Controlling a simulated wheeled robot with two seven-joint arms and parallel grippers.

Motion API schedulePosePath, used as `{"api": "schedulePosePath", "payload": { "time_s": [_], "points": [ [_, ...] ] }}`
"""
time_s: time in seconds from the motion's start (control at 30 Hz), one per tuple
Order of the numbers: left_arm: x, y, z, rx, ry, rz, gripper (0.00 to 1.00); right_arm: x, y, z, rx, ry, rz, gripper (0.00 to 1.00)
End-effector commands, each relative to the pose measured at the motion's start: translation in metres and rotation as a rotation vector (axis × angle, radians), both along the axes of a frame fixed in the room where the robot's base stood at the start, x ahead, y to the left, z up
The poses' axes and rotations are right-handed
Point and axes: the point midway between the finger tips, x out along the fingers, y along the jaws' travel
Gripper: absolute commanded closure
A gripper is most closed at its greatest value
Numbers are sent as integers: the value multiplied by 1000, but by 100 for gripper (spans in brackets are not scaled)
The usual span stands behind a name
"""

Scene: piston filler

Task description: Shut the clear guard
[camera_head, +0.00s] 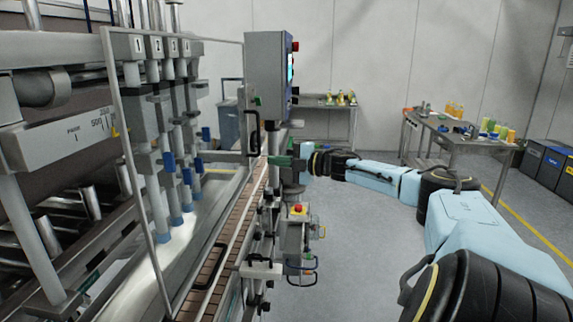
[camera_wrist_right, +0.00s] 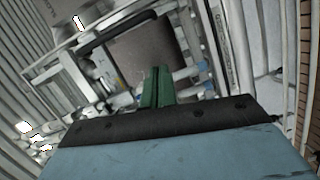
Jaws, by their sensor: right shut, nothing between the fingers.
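The clear guard (camera_head: 137,185) is a see-through panel with a thin pale edge, at the left in the head view. It stands in front of the filling nozzles, which show through it. I cannot tell how far it stands open. A black handle (camera_head: 210,267) shows low by it, and another black handle (camera_head: 254,132) shows near the control box. My right gripper (camera_head: 274,160) has green fingers, shut and empty, just right of the upper handle; I cannot tell whether they touch anything. The shut fingers also show in the right wrist view (camera_wrist_right: 157,86). My left gripper is not in view.
A grey control box (camera_head: 268,75) with a red button stands above my right gripper. A brown slatted conveyor (camera_head: 228,235) runs below the guard. A red-topped button box (camera_head: 298,212) sticks out on the machine's right side. Tables with bottles (camera_head: 465,135) stand farther right.

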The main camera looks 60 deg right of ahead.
Motion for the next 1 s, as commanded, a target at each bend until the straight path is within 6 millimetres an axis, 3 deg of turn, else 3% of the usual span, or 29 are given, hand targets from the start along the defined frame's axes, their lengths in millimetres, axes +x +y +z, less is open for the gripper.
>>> {"api": "schedulePosePath", "payload": {
  "time_s": [0.5, 1.0],
  "points": [
    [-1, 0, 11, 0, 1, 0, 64, -24, -5, 1, -1, 5, 2, 100],
    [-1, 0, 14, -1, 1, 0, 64, -28, -6, 2, -1, 0, 3, 100]
  ]
}}
